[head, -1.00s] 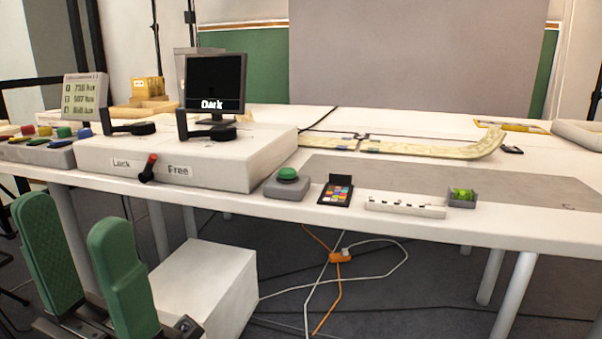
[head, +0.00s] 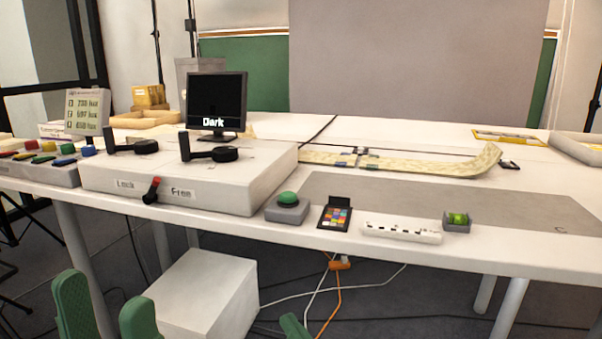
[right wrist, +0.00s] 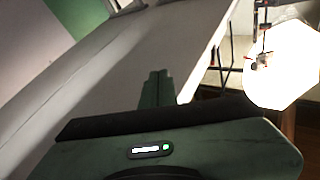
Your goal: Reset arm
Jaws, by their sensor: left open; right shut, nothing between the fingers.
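My left gripper (head: 104,292) shows at the bottom left of the head view, its two green fingers spread apart with nothing between them. It is in front of the table, below the tabletop. My right gripper (head: 291,322) shows only as a green tip at the bottom edge of the head view. In the right wrist view its green fingers (right wrist: 156,88) are together and hold nothing. The white table (head: 400,250) stands in front of me, and both grippers are apart from it in the head view.
On the table are a white box with a red-tipped lever (head: 150,190), a green button (head: 287,204), a colour card (head: 334,216), a white strip (head: 400,231) and a monitor (head: 216,102). A white box (head: 205,290) stands below. Cables lie on the floor.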

